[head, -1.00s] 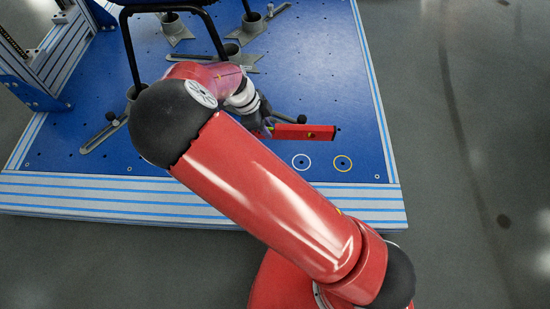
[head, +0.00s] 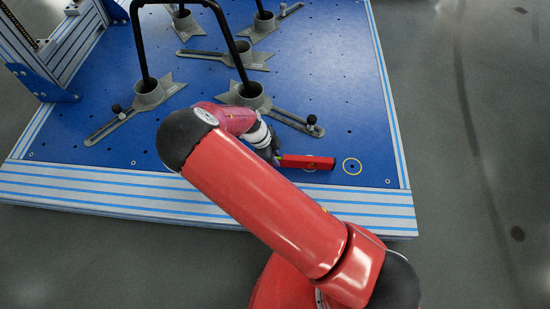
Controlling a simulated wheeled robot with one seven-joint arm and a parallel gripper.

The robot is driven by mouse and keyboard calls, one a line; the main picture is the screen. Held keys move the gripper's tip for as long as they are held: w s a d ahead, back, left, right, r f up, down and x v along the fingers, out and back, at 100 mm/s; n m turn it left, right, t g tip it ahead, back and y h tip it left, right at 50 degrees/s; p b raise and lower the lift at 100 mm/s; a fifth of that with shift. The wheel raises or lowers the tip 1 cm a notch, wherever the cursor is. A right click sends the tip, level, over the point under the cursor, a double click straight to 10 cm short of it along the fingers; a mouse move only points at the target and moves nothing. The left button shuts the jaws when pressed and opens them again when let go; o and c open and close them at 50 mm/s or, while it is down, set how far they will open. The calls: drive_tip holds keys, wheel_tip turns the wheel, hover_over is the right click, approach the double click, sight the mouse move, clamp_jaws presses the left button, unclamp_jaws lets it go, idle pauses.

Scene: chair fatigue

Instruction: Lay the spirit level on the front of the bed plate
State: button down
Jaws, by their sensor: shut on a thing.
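The red spirit level (head: 306,162) shows in the head view near the front right of the blue bed plate (head: 215,170).
A grey slotted foot clamp (head: 244,96) holds a black chair leg (head: 228,45) behind my gripper. Another clamp (head: 148,95) stands at left. The plate's right front corner is clear.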

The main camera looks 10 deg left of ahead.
drive_tip(key=shift+f, duration=0.3)
drive_tip(key=c, duration=1.3)
unclamp_jaws()
drive_tip(key=shift+r, duration=0.1)
